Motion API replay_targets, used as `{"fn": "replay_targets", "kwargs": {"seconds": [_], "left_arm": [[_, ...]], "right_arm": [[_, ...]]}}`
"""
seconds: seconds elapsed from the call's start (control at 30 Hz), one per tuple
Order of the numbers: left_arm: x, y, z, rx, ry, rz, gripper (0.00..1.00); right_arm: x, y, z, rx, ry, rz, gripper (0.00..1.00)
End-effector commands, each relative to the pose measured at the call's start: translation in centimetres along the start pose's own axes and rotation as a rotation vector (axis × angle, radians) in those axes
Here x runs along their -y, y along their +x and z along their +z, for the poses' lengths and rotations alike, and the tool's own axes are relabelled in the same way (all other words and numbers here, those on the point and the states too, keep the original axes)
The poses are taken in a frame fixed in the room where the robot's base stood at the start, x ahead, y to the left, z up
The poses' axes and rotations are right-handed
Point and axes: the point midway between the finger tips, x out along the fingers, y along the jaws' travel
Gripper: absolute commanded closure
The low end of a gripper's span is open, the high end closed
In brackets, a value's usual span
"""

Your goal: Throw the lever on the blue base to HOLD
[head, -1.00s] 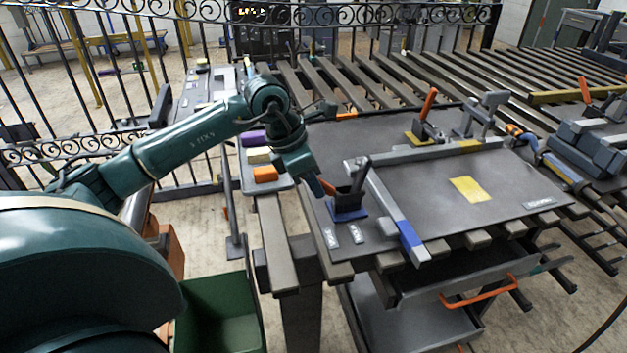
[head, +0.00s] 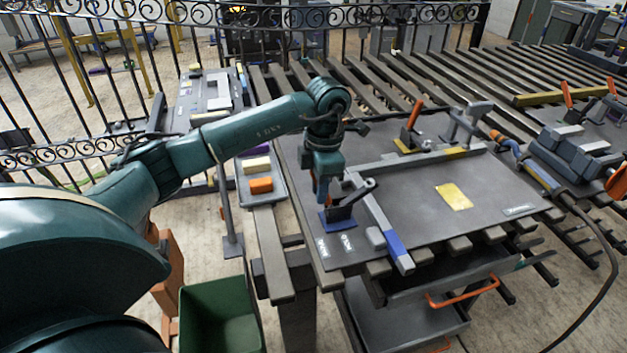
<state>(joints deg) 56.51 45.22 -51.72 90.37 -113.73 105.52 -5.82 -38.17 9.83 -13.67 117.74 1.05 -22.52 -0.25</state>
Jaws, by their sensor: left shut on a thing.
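The blue base (head: 338,222) sits at the near left corner of the grey work plate. A dark lever mechanism (head: 345,206) stands on it, with its dark arm tilted down to the right. My left gripper (head: 323,192) comes down from above and is shut on the lever's handle, just over the left side of the base. The gripper hides most of the handle. Two small label plates, a left one (head: 323,248) and a right one (head: 347,243), lie in front of the base; their words are too small to read. My right gripper is not in view.
A grey bar with a blue end (head: 396,246) lies close right of the base. Another orange-handled lever (head: 414,116) stands at the back of the plate. A tray (head: 270,201) with an orange block (head: 261,185) is left. A green bin (head: 218,310) stands below.

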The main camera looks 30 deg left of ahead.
Motion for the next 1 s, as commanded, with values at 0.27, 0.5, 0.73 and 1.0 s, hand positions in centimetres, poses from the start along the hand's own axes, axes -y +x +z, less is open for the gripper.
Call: {"fn": "replay_targets", "kwargs": {"seconds": [0.27,0.5,0.73,1.0], "left_arm": [[-0.04,-0.57,1.04,-0.127,-0.001,0.001,1.00],[-0.04,-0.53,1.28,-0.167,-0.002,0.000,1.00],[-0.05,-0.50,1.29,-0.169,-0.002,0.000,1.00],[-0.04,-0.48,1.28,-0.169,-0.001,0.000,0.72]], "right_arm": [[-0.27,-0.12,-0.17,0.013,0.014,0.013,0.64],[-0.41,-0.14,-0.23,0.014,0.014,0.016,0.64],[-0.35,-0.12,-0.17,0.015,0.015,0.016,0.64],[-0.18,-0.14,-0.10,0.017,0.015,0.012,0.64]]}}
